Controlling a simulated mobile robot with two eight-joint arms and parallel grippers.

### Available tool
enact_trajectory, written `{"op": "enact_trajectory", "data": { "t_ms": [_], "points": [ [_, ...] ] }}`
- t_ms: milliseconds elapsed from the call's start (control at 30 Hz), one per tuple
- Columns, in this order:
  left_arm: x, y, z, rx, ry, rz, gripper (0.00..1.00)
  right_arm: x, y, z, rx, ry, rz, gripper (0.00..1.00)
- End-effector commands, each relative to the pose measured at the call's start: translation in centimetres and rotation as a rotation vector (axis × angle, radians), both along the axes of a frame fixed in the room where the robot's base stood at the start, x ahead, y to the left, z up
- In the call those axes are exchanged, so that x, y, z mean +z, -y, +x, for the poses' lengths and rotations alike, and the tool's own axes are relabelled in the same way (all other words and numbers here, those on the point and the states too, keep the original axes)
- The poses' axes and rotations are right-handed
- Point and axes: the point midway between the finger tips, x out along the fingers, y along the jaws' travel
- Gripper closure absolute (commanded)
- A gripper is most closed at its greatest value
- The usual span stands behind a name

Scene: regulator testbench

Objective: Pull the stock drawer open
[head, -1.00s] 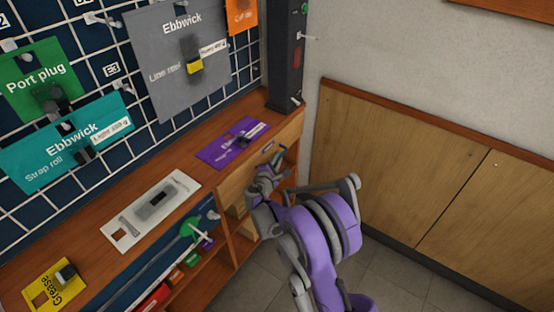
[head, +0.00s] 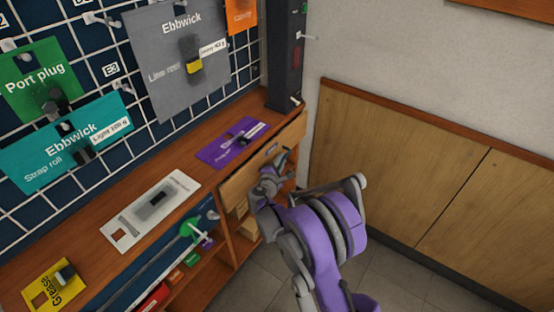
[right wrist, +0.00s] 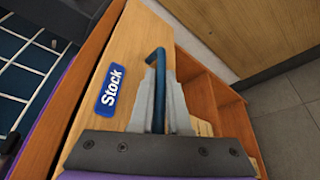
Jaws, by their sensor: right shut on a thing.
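The stock drawer (head: 240,183) has a wooden front below the right end of the bench top. It stands slightly out from the bench. In the right wrist view, the drawer front (right wrist: 100,62) carries a blue label reading "Stock" (right wrist: 111,85) and a bent blue handle (right wrist: 157,56). My right gripper (head: 276,168) is at the drawer front in the head view. In the right wrist view, its fingers (right wrist: 160,80) are shut on the handle, which runs between them. The inside of the drawer is not visible. My left gripper is not in view.
Open shelves (head: 243,247) lie below the drawer. Floor is clear before the wood-panelled wall (head: 400,170).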

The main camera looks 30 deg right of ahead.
Motion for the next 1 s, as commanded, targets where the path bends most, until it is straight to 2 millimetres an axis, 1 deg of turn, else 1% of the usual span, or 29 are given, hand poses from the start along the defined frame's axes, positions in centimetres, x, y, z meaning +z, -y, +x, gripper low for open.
{"op": "enact_trajectory", "data": {
  "t_ms": [167, 400, 600, 800, 1000],
  "points": [
    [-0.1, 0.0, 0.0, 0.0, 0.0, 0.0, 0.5, 0.0, 1.4, -3.4, -0.002, 0.0, 0.001, 1.0],
    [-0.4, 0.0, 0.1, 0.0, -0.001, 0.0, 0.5, -0.1, 3.6, -8.8, -0.003, 0.0, 0.001, 1.0],
    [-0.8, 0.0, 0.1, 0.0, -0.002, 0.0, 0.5, -0.1, 5.2, -12.6, -0.002, 0.0, 0.002, 1.0],
    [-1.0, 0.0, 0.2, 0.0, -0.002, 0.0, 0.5, -0.1, 6.2, -15.0, -0.001, 0.0, 0.001, 1.0],
    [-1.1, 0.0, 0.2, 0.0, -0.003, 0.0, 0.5, -0.1, 6.5, -16.0, 0.0, 0.0, 0.002, 1.0]
  ]
}}
